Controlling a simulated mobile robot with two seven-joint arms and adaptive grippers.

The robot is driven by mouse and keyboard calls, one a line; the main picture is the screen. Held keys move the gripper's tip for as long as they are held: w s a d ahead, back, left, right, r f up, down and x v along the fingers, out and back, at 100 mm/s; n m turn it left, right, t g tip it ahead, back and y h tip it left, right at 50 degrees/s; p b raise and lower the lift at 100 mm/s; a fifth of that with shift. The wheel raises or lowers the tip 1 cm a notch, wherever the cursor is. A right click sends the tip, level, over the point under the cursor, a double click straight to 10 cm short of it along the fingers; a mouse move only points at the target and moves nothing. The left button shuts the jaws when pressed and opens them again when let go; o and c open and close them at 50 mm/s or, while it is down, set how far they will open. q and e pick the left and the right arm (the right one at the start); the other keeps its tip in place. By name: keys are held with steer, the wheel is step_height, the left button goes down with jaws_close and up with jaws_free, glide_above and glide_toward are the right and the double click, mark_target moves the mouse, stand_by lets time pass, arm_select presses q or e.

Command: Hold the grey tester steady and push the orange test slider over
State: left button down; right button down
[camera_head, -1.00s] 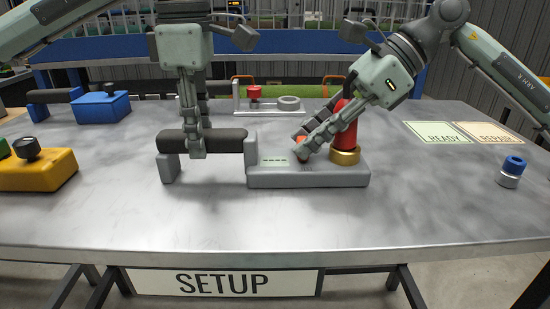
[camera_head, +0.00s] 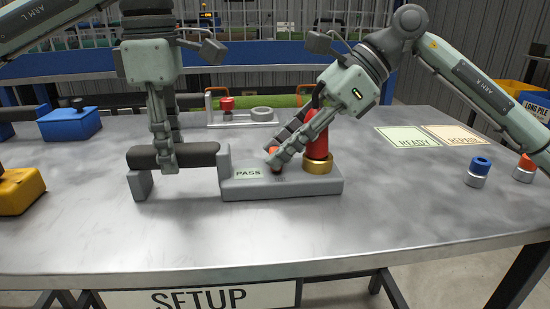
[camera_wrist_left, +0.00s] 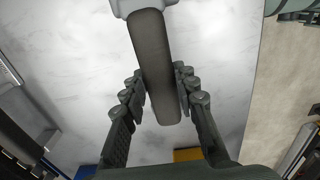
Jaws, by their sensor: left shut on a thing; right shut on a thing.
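The grey tester (camera_head: 310,187) lies on the metal table, its display (camera_head: 249,173) reading PASS. Its dark handle (camera_head: 143,157) is at the left end. My left gripper (camera_head: 167,158) points down and is shut on this handle; the left wrist view shows the fingers (camera_wrist_left: 160,82) on both sides of the handle. The orange slider (camera_head: 274,153) stands on the tester's top beside the display. My right gripper (camera_head: 277,157) is shut on it, and its fingers partly hide it. A red cylinder (camera_head: 318,145) in a brass collar (camera_head: 317,165) stands at the tester's right end, behind my right fingers.
A blue case (camera_head: 70,125) and a yellow case (camera_head: 18,190) stand on the left. A grey fixture (camera_head: 240,118) with a red knob is behind. READY (camera_head: 413,139) and REPAIR (camera_head: 457,135) mats and a blue-topped cylinder (camera_head: 478,172) are on the right. The front table area is clear.

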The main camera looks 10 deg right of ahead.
steer(key=c, duration=1.1)
jaws_free()
steer(key=v, duration=1.2)
